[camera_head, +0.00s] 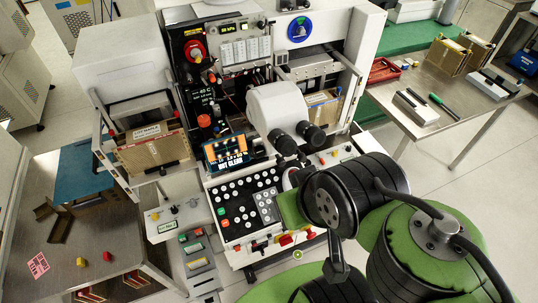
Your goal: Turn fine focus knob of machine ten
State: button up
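A bonding machine stands in the middle, with a white microscope head (276,106) and two black eyepieces (297,139). Below it are a black button panel (246,208) and a small lit screen (226,150). I cannot make out which part is the fine focus knob, nor a number ten on the machine. My green and black arm (372,225) fills the lower right, in front of the machine's right side. It covers part of the machine's front edge. I cannot make out my gripper's fingers; the arm's end is hidden or out of frame.
Open cardboard boxes sit in side holders at the left (151,146) and right (325,103) of the machine. A metal table (450,110) with a red tray (382,71) stands at the right. A lower bench (100,235) is at the left. Open floor shows at the far right.

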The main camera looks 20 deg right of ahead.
aim_at(258, 151)
jog(key=j+u, duration=0.2)
jog(key=j, duration=0.45)
jog(key=i+j+u, duration=0.2)
jog(key=j, duration=0.45)
